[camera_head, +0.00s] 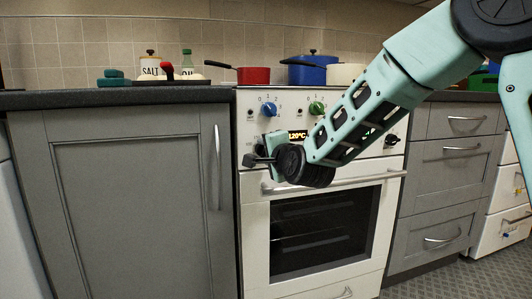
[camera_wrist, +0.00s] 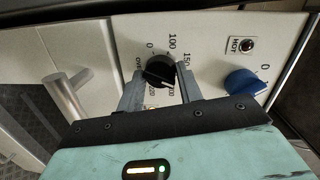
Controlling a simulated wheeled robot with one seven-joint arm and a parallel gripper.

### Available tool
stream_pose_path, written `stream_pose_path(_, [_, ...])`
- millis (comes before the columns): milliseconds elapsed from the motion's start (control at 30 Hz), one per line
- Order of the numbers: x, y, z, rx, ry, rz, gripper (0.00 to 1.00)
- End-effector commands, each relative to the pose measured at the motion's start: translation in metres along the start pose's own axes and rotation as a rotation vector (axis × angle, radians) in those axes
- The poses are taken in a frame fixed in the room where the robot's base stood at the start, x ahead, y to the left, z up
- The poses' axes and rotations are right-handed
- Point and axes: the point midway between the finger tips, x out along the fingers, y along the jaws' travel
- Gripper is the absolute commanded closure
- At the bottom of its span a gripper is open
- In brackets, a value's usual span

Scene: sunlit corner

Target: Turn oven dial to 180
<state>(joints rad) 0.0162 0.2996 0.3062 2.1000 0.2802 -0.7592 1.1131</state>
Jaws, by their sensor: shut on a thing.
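The black oven dial (camera_wrist: 158,69) sits on the white control panel, with 0, 100, 150, 200 and 220 printed around it in the wrist view. My gripper (camera_wrist: 160,80) is shut on the dial, one finger on each side. In the head view my gripper (camera_head: 262,155) is against the left of the oven front and hides the dial.
A blue knob (camera_head: 268,109) and a green knob (camera_head: 317,108) are above the display. The oven door handle (camera_head: 350,182) runs just below my gripper. A red pan (camera_head: 253,76) and a blue pot (camera_head: 312,72) stand on top. Grey cabinets flank the oven.

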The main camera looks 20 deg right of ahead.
Motion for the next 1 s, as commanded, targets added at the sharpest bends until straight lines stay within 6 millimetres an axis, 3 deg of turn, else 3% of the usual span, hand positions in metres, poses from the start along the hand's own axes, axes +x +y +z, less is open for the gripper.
stream_pose_path(67, [0.000,-0.001,0.000,0.000,0.000,-0.001,0.87])
stream_pose_path(100, [0.000,-0.001,0.000,0.000,0.000,-0.002,0.59])
stream_pose_path(167, [0.000,-0.001,0.000,0.000,0.000,-0.001,0.44])
stream_pose_path(567, [-0.007,-0.002,0.000,-0.001,0.000,0.000,0.44])
stream_pose_path(767, [-0.042,-0.004,-0.001,-0.002,0.000,0.000,0.44])
stream_pose_path(1000, [-0.099,-0.004,-0.001,-0.003,-0.001,-0.001,0.44])
